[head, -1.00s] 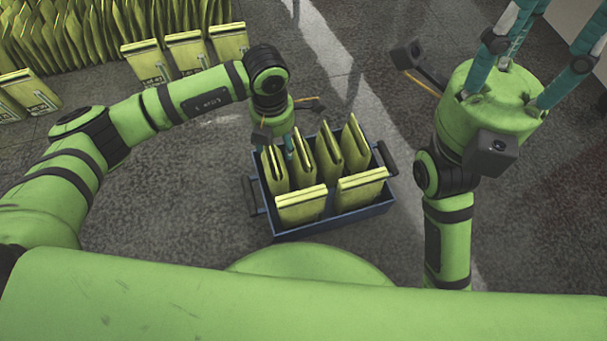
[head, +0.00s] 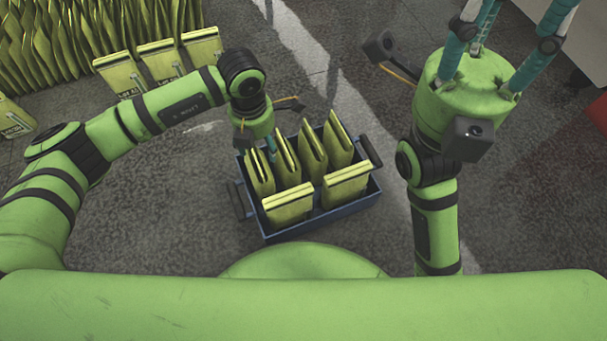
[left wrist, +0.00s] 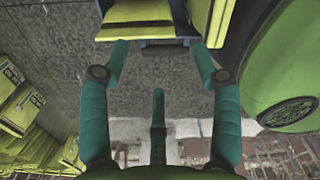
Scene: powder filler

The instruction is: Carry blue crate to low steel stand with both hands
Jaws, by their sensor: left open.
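The blue crate (head: 322,217) stands in front of my base in the head view, with several yellow-green bags upright in it. It has a dark handle at its left end and another at its right end. My left gripper (head: 268,150) points down at the crate's back left corner, and its tips are partly hidden by the bags. In the left wrist view its fingers (left wrist: 162,48) are spread with nothing between them, near the crate's edge. My right gripper (head: 508,40) is raised at the upper right, away from the crate, fingers spread and tips cut off. I see no low steel stand for certain.
Many yellow-green bags (head: 95,40) stand in rows at the upper left, a few (head: 160,60) in front of them. A red object (head: 598,112) shows at the right edge. The grey floor around the crate looks free, with a pale stripe (head: 340,95) running behind it.

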